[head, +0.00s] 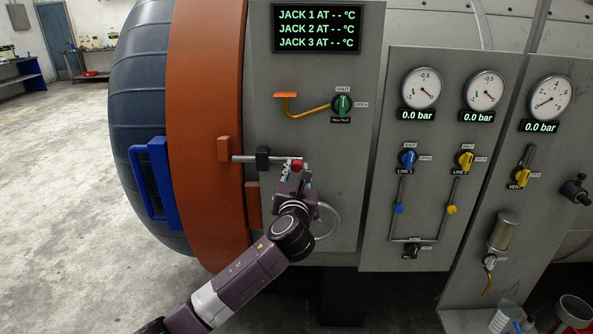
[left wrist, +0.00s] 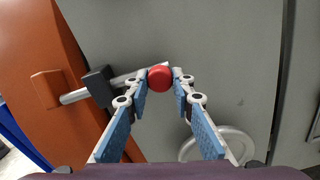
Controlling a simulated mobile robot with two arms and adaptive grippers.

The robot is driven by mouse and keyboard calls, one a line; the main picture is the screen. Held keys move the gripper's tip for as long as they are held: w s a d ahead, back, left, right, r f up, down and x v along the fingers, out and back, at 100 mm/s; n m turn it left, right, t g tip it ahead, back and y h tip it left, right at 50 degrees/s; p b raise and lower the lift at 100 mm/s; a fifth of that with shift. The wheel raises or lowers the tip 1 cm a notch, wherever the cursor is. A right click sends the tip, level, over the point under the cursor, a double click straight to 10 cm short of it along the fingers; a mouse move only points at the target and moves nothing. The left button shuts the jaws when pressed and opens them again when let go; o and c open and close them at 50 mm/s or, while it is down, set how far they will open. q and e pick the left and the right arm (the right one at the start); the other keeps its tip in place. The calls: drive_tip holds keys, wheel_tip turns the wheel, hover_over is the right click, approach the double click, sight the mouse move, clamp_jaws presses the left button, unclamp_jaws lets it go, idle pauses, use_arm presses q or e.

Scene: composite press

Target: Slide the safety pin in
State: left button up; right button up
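The safety pin (head: 246,158) is a pale metal rod with a red knob (head: 297,165) near its right end. It passes through a black block (head: 262,158) on the grey panel. Its left end meets an orange lug (head: 224,149) on the orange ring; how deep it sits there is hidden. My left gripper (head: 296,172) reaches up from below. In the left wrist view, its blue-padded fingers (left wrist: 160,82) close in on both sides of the red knob (left wrist: 160,79), with the tips against it. My right gripper is not in view.
A second orange block (head: 253,205) sits below the rod, and a round handle (head: 327,220) is right of my wrist. Gauges and valves fill the panels at right. Open floor lies left.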

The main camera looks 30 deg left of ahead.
sight(280, 161)
use_arm(q)
clamp_jaws()
drive_tip(key=s+a, duration=0.1)
drive_tip(key=a+p, duration=0.1)
drive_tip(key=a, duration=0.1)
drive_tip(key=s+a+p, duration=0.1)
drive_tip(key=shift+s+a, duration=0.2)
drive_tip(key=shift+s, duration=0.15)
drive_tip(key=o, duration=0.7)
unclamp_jaws()
drive_tip(key=shift+d, duration=0.15)
drive_tip(key=shift+o, duration=0.2)
drive_tip(key=v, duration=1.2)
